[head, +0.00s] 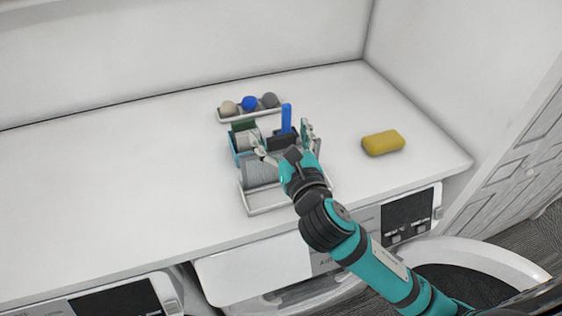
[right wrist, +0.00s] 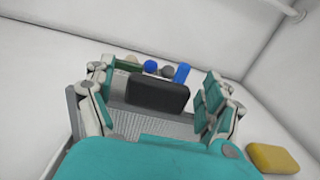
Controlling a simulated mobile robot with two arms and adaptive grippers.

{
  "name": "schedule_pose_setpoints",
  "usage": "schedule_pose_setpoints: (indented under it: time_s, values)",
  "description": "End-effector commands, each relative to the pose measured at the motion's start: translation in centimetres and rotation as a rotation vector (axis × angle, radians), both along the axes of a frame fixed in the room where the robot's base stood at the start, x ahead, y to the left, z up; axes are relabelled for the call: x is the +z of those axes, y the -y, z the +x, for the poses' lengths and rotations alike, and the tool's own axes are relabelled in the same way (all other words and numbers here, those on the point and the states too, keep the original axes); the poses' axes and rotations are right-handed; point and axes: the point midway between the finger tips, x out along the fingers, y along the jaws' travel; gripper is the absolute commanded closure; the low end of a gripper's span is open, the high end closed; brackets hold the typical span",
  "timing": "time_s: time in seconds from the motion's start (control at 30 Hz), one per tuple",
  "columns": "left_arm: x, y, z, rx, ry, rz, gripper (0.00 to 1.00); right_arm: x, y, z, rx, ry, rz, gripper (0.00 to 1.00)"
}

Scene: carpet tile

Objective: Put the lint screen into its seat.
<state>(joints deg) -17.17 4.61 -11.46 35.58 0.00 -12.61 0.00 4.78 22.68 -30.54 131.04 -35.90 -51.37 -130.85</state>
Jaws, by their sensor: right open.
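The lint screen appears to be the grey ribbed panel with a dark block-shaped grip; its panel (head: 260,173) stands in a pale rack (head: 266,209) on the white top. In the right wrist view the dark grip (right wrist: 157,94) lies between the fingers, with the ribbed panel (right wrist: 150,125) below it. My right gripper (head: 283,141) is open, with one finger on each side of the grip and visible gaps. It also frames the grip in the right wrist view (right wrist: 155,90). My left gripper is not in view. I cannot make out the seat.
A tray (head: 221,118) of balls is behind. A yellow sponge (head: 383,142) lies right. A round door (head: 500,263) stands open below. The left top is clear.

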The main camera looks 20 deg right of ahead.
Motion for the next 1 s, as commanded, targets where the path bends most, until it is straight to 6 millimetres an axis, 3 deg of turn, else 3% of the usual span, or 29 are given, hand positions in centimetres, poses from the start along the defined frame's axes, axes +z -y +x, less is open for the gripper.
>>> schedule_pose_setpoints:
  time_s: [0.17, 0.77, 1.0]
  values:
    - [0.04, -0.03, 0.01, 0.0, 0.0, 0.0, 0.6, 0.03, 0.0, -0.02, 0.0, 0.0, 0.0, 0.15]
    - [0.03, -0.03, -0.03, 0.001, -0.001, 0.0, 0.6, -0.01, 0.0, -0.05, 0.0, -0.001, 0.0, 0.93]
    - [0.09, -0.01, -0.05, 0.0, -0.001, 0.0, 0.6, 0.07, 0.02, -0.03, 0.0, 0.0, 0.0, 0.94]
